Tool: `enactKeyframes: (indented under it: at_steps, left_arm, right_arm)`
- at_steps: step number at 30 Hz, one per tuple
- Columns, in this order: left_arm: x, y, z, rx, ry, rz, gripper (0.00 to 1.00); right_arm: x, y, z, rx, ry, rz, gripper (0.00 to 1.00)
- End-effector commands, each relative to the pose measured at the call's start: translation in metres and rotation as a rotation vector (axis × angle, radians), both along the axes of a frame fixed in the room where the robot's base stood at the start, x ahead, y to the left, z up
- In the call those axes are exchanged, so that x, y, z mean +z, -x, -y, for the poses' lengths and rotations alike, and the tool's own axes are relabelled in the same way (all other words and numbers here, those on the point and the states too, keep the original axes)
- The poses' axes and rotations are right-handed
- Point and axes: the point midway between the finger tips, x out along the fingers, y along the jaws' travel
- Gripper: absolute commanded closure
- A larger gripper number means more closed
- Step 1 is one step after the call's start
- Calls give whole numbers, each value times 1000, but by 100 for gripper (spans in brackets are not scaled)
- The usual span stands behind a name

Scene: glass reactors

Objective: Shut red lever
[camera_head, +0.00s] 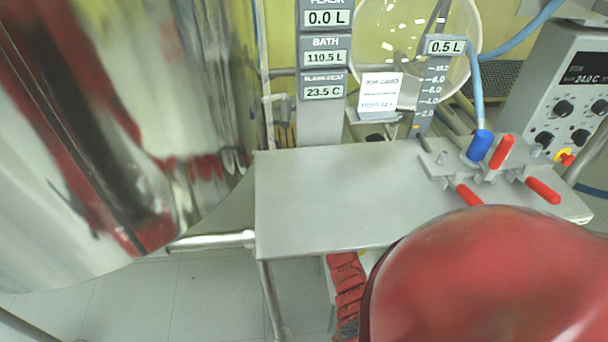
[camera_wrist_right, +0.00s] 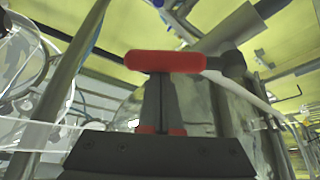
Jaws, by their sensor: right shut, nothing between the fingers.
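In the head view, a grey valve block on the table carries several red-handled levers. One red lever (camera_head: 503,151) stands tilted up beside a blue knob (camera_head: 480,145). A second red lever (camera_head: 543,190) points to the lower right, and a third red lever (camera_head: 468,194) points down toward the front, partly hidden by my red arm. In the right wrist view, a red lever handle (camera_wrist_right: 165,62) lies crosswise at the tips of my right gripper (camera_wrist_right: 162,78). The fingers are together with nothing between them; I cannot tell whether they touch the handle. My left gripper is not in view.
The grey table (camera_head: 330,200) is bare on its left and middle. A large shiny vessel (camera_head: 110,130) fills the left. Behind stand a display column (camera_head: 322,122), a round glass flask (camera_head: 385,30) and a control box (camera_head: 560,95) with knobs. A blue hose (camera_head: 477,95) reaches the blue knob.

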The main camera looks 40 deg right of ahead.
Motion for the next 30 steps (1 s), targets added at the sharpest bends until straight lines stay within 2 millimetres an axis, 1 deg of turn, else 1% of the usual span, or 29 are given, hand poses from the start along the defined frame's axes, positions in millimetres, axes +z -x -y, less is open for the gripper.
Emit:
enactKeyframes:
  at_steps: [1, 3, 9, 16, 22, 30]
  left_arm:
    - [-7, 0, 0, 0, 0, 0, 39]
    - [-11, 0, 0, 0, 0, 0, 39]
    - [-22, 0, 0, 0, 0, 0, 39]
    - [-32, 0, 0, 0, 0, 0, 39]
    - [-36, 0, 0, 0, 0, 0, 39]
    - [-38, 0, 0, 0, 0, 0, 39]
  right_arm:
    - [-8, 1, 3, -3, -38, 20, 100]
    - [-13, 3, 5, -3, -94, 54, 100]
    - [-25, 7, 11, 0, -239, 143, 100]
    - [-34, 9, 14, 0, -367, 223, 100]
    - [-39, 10, 16, 0, -434, 265, 100]
    - [-42, 10, 16, 0, -466, 285, 100]
